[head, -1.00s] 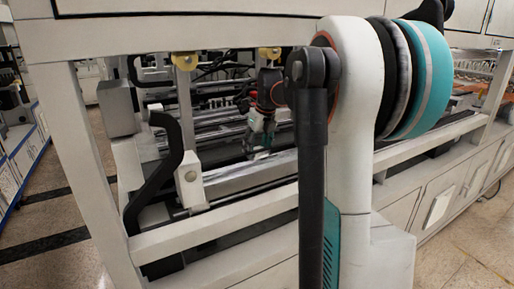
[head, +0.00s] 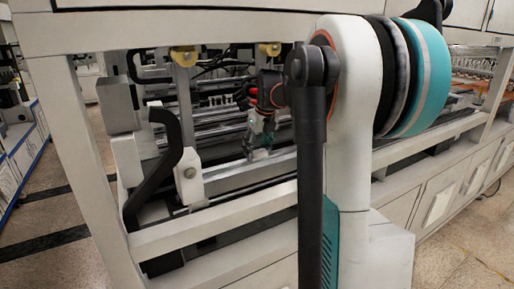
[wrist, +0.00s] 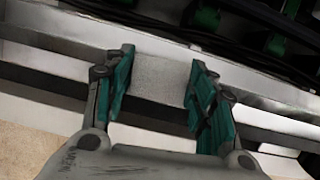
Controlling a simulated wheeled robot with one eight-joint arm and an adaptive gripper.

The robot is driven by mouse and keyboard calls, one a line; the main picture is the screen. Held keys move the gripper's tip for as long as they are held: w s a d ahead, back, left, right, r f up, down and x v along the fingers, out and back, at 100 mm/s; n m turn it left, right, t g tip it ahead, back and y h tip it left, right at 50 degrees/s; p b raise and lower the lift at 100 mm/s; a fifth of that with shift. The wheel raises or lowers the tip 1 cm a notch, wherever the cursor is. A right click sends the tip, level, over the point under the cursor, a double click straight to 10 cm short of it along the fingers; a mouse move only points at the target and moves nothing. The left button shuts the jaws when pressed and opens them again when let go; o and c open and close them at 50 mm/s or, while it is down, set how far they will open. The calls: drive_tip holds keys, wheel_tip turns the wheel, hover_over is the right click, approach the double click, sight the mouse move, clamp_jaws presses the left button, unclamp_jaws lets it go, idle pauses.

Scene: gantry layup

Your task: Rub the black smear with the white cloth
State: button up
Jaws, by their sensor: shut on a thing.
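My gripper (wrist: 160,92) is shut on the white cloth (wrist: 161,78), which shows as a pale grey block between the two green-padded fingers in the wrist view. In the head view my gripper (head: 262,138) is inside the machine's frame, low over a pale metal rail, with the cloth (head: 260,154) at its fingertips. The cloth looks close to or touching the rail; I cannot tell which. I cannot make out the black smear in either view.
The pale rail (wrist: 55,62) runs across behind the fingers, with dark gaps on either side. A white frame beam (head: 225,208) crosses in front, and a white post (head: 85,150) stands at the left. A black curved handle (head: 150,180) juts out left of my gripper.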

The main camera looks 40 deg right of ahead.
sight(284, 151)
drive_tip(key=shift+f, duration=0.3)
drive_tip(key=shift+d, duration=0.1)
drive_tip(key=shift+s+d+r, duration=0.1)
drive_tip(key=shift+s+d, duration=0.1)
drive_tip(key=shift+d, duration=0.55)
drive_tip(key=shift+s+d+r, duration=0.1)
drive_tip(key=shift+s+d, duration=0.1)
drive_tip(key=shift+d, duration=0.5)
drive_tip(key=shift+s+d+f+p, duration=0.1)
drive_tip(key=shift+s+d+p, duration=0.1)
drive_tip(key=shift+d, duration=0.55)
drive_tip(key=shift+s+d+f+p, duration=0.1)
drive_tip(key=shift+s+d+p, duration=0.1)
drive_tip(key=shift+d, duration=0.5)
drive_tip(key=shift+s+d+p, duration=0.15)
drive_tip(key=shift+d+p, duration=0.05)
drive_tip(key=shift+d, duration=0.55)
drive_tip(key=shift+s+d+p, duration=0.2)
drive_tip(key=shift+s+d, duration=0.05)
drive_tip(key=shift+d, duration=0.7)
drive_tip(key=shift+s+d+p, duration=0.2)
drive_tip(key=shift+d, duration=0.75)
drive_tip(key=shift+a, duration=0.1)
